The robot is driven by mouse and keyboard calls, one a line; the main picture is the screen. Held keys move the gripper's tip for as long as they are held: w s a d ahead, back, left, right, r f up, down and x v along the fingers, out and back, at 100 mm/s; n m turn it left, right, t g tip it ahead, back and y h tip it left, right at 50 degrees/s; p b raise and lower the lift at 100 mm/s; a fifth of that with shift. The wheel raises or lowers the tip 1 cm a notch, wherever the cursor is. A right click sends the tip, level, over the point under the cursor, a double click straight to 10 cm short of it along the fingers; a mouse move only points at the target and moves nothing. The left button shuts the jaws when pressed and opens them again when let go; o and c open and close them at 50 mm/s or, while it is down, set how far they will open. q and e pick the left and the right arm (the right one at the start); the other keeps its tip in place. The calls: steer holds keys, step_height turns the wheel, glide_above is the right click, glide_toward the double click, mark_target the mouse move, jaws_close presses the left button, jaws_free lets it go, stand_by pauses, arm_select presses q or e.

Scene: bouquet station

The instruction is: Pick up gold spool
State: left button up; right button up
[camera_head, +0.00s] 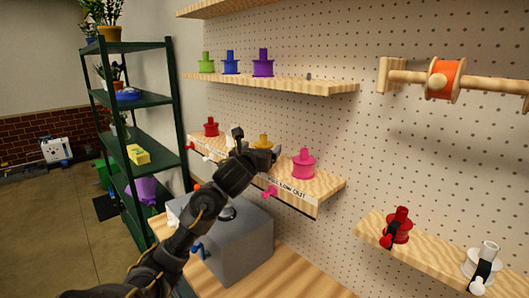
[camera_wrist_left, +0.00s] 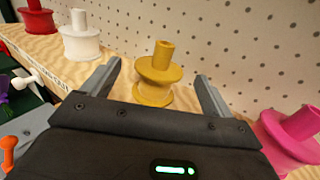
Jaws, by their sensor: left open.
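The gold spool (camera_wrist_left: 156,79) stands upright on the wooden middle shelf (camera_head: 325,192). In the head view its top (camera_head: 263,141) shows behind my left gripper (camera_head: 256,146), which hides its lower part. In the left wrist view, the open fingers of my left gripper (camera_wrist_left: 157,74) point at the shelf, one on each side of the spool. There are gaps on both sides, and nothing is held. My right gripper is in neither view.
On the same shelf, a pink spool (camera_head: 303,163) stands right, a white spool (camera_wrist_left: 80,38) and red spool (camera_head: 211,127) left. Pegs jut from its front edge. A pegboard (camera_head: 330,120) rises behind. A grey box (camera_head: 240,245) sits below. Another shelf (camera_head: 300,84) is above.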

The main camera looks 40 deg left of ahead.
arm_select(q)
steer(key=shift+w+a, duration=0.15)
steer(key=shift+w, duration=0.15)
steer(key=shift+s+r, duration=0.15)
steer(key=shift+s, duration=0.1)
steer(key=shift+c, duration=0.3)
steer(key=shift+w, duration=0.15)
steer(key=c, duration=1)
steer(key=shift+r, duration=0.1)
